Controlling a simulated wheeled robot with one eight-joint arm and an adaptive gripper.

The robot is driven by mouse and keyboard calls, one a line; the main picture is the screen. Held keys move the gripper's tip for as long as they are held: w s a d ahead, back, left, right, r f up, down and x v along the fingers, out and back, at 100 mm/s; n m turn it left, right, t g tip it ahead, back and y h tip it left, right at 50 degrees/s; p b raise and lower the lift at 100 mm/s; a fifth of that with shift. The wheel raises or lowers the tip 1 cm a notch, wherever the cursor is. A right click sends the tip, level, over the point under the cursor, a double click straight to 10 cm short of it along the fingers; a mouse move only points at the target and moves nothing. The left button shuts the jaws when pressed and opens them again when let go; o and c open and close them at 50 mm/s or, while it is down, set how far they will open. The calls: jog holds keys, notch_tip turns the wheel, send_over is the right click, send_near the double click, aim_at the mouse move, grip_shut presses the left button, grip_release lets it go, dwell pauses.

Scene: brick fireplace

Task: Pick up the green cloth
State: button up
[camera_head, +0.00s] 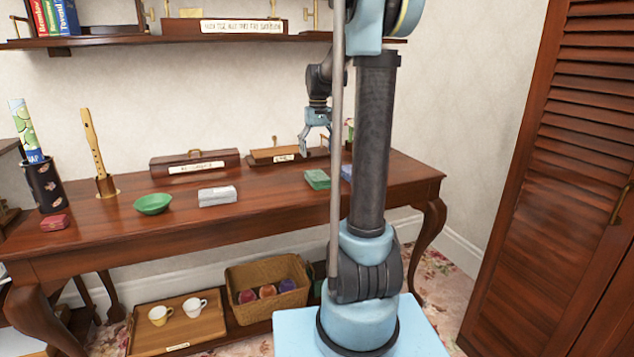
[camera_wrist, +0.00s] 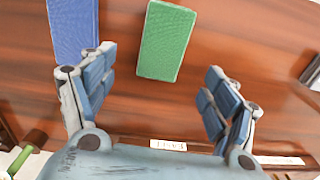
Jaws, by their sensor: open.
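The green cloth (camera_head: 317,179) is a small folded rectangle lying flat on the dark wooden table (camera_head: 262,208), left of my arm. In the wrist view the green cloth (camera_wrist: 166,41) shows at the top middle, beyond and between the fingertips. My gripper (camera_head: 315,146) hangs above the back of the table, up and behind the cloth. In the wrist view my gripper (camera_wrist: 160,65) has its two fingers spread wide with nothing between them. It is apart from the cloth.
A blue folded cloth (camera_wrist: 73,28) lies close beside the green one, partly behind a finger in the wrist view. A labelled wooden tray (camera_head: 283,156) stands near my gripper. A shelf (camera_head: 110,40) hangs above.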

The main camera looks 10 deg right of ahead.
send_over(318, 174)
notch_tip(318, 174, down, 5)
jog(key=shift+w+r, duration=0.1)
jog(key=shift+s+a+f, duration=0.1)
jog(key=shift+s+f, duration=0.05)
jog(key=shift+f, duration=1.2)
jog(key=shift+s+f, duration=0.1)
jog(key=shift+f, duration=1.2)
jog(key=c, duration=1.1)
